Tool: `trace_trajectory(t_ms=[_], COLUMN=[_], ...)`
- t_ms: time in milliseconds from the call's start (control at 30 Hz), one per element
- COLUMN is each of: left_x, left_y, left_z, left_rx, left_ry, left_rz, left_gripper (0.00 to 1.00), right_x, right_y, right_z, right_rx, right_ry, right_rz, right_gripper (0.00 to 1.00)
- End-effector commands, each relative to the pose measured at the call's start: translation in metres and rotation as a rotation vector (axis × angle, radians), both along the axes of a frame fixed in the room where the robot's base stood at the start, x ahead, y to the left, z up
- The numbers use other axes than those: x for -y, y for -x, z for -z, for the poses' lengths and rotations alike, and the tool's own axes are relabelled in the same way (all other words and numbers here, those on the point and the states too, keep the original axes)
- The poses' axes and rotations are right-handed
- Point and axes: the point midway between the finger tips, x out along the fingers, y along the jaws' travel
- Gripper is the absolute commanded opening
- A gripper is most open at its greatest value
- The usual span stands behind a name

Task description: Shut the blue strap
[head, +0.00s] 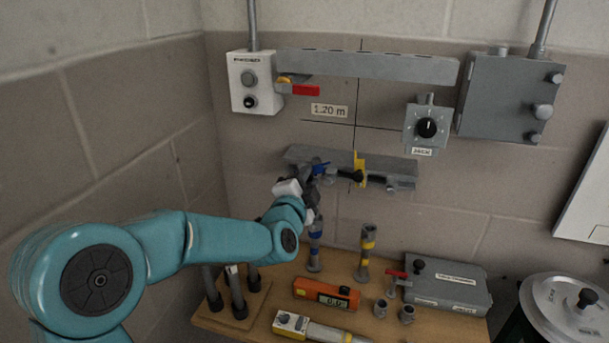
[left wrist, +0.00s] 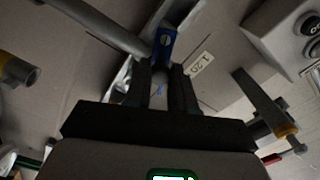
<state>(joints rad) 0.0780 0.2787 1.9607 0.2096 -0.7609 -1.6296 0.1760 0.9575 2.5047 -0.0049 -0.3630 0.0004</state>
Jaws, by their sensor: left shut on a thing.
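The blue strap (head: 321,168) is at the left part of a grey bracket (head: 300,153) on the back wall. My left gripper (head: 316,178) reaches up to it from the lower left and covers part of it. In the left wrist view the blue strap (left wrist: 165,42) stands at the tips of my left gripper (left wrist: 166,70), whose fingers are shut on it. How far the strap is closed cannot be told. My right gripper is not in view.
A yellow strap (head: 360,168) sits to the right on the same bracket. Above are the feeder box (head: 254,82), a red lever (head: 305,90) and the jack dial (head: 426,128). Below, a wooden table (head: 262,322) holds blue-banded and yellow-banded posts, an orange meter (head: 326,293) and a grey case (head: 447,284).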

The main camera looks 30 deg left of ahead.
Motion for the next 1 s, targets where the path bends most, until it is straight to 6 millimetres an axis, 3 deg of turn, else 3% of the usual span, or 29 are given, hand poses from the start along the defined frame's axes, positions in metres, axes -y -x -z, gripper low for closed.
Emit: trace_trajectory(t_ms=[500,1000], left_x=[0.003,0.003], left_y=[-0.001,-0.001], left_z=[0.012,0.015], left_rx=[-0.088,-0.110], left_ry=[-0.359,-0.451], left_rz=[0.003,0.002], left_gripper=[0.00,0.00], right_x=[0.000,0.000], right_y=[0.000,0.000], right_z=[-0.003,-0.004], right_rx=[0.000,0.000], right_ry=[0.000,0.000], right_rz=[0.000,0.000], right_gripper=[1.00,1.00])
